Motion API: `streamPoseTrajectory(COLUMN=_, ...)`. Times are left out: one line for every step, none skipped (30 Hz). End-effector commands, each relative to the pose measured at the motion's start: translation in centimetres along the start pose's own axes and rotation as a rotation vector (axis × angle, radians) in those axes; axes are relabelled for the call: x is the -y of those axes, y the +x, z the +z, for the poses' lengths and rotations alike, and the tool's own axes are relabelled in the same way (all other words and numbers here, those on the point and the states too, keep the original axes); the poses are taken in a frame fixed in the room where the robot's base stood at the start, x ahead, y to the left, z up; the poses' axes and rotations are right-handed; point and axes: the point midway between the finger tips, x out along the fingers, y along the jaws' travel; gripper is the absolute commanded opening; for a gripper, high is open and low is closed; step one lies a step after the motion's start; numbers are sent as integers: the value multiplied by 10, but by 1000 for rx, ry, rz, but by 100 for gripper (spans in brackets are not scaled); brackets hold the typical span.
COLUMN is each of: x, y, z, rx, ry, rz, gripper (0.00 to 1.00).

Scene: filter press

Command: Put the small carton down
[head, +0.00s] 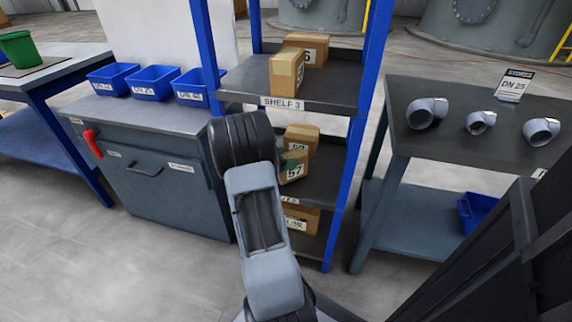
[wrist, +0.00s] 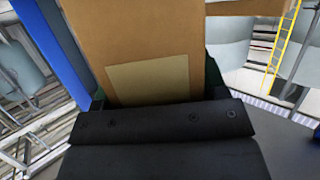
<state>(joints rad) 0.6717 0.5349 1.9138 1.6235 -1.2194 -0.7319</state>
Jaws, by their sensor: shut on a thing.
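A small brown carton marked 57 (head: 294,170) is at the middle level of the blue-posted rack, at the front left part of that shelf. My gripper (head: 288,158) is shut on it; a dark green finger shows against its side in the head view. In the wrist view the carton (wrist: 140,35) fills the upper middle, with a plain beige label (wrist: 149,80) facing me and dark fingers at both sides. My arm hides part of the gripper. I cannot tell whether the carton's underside touches the shelf.
Another carton (head: 303,133) stands behind it on the middle shelf (head: 325,180). Cartons (head: 286,72) sit on the top shelf (head: 245,80), and a carton (head: 304,220) is below. Blue posts (head: 348,180) bound the rack. A bench with grey pipe elbows (head: 480,122) is right; a cabinet (head: 165,190) is left.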

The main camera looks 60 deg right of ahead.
Motion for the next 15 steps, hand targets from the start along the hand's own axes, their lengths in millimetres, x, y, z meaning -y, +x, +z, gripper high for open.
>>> streamPoseTrajectory(x=0, y=3, z=8, rx=-1, ry=0, rz=0, gripper=29)
streamPoseTrajectory(x=0, y=3, z=10, rx=-2, ry=1, rz=0, gripper=29)
streamPoseTrajectory(x=0, y=3, z=10, rx=-2, ry=2, rz=-1, gripper=29)
streamPoseTrajectory(x=0, y=3, z=10, rx=-2, ry=3, rz=-1, gripper=29)
streamPoseTrajectory(x=0, y=3, z=9, rx=-2, ry=3, rz=-1, gripper=29)
streamPoseTrajectory(x=0, y=3, z=9, rx=-2, ry=3, rz=-1, gripper=29)
streamPoseTrajectory(x=0, y=3, z=9, rx=-2, ry=3, rz=-1, gripper=29)
streamPoseTrajectory(x=0, y=3, z=9, rx=-2, ry=3, rz=-1, gripper=29)
streamPoseTrajectory(x=0, y=3, z=9, rx=-2, ry=3, rz=-1, gripper=29)
streamPoseTrajectory(x=0, y=3, z=9, rx=-2, ry=3, rz=-1, gripper=29)
streamPoseTrajectory(x=0, y=3, z=9, rx=-2, ry=2, rz=-1, gripper=29)
streamPoseTrajectory(x=0, y=3, z=10, rx=-2, ry=2, rz=-1, gripper=29)
streamPoseTrajectory(x=0, y=3, z=10, rx=-2, ry=2, rz=-1, gripper=29)
streamPoseTrajectory(x=0, y=4, z=11, rx=-2, ry=2, rz=-1, gripper=29)
streamPoseTrajectory(x=0, y=4, z=12, rx=-2, ry=1, rz=0, gripper=29)
